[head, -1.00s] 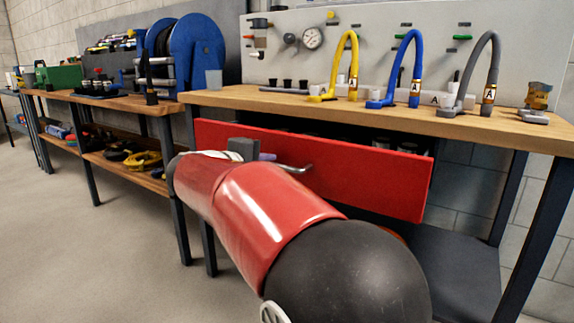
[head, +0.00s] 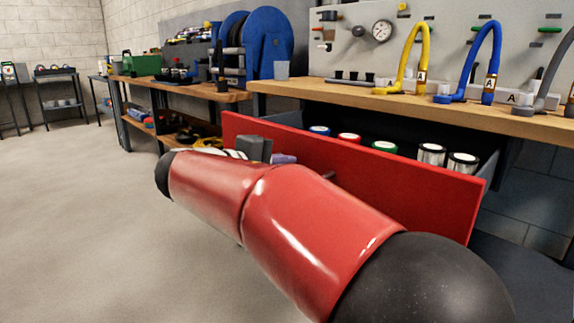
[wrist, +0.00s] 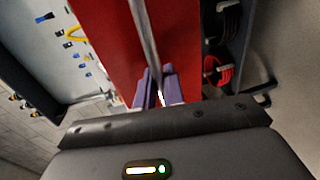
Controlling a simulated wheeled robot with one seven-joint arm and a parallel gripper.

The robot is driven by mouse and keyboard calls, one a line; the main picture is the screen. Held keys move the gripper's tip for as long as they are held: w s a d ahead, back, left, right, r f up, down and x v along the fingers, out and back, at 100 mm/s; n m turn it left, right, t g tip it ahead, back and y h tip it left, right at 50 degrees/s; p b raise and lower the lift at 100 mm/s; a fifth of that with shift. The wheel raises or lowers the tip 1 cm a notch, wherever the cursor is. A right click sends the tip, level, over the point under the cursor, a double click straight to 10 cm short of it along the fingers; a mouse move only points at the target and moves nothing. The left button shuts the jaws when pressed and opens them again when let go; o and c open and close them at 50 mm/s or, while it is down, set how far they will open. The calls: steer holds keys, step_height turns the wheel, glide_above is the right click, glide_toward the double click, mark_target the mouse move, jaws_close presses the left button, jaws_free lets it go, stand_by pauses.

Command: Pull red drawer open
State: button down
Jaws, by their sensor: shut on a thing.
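The red drawer (head: 400,180) is pulled out from under the wooden workbench (head: 440,111) in the head view. Several cans stand inside it, among them a silver can (head: 431,153) and a green-topped can (head: 384,147). In the wrist view the red drawer front (wrist: 112,35) fills the upper middle. A metal bar handle (wrist: 147,40) runs along it. My gripper (wrist: 155,85) has its purple fingers shut on the handle. In the head view my red arm hides most of the handle and most of the gripper.
On the bench stand a yellow hose (head: 413,60), a blue hose (head: 482,65) and a grey hose. A second bench (head: 190,92) with a blue reel (head: 268,45) stands to the left. The floor (head: 80,210) at left is open.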

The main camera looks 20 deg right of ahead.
steer(key=c, duration=1.6)
jaws_free()
steer(key=shift+c, duration=0.2)
steer(key=p+v, duration=0.1)
steer(key=v, duration=0.6)
steer(key=shift+a, duration=0.4)
steer(key=shift+s, duration=0.2)
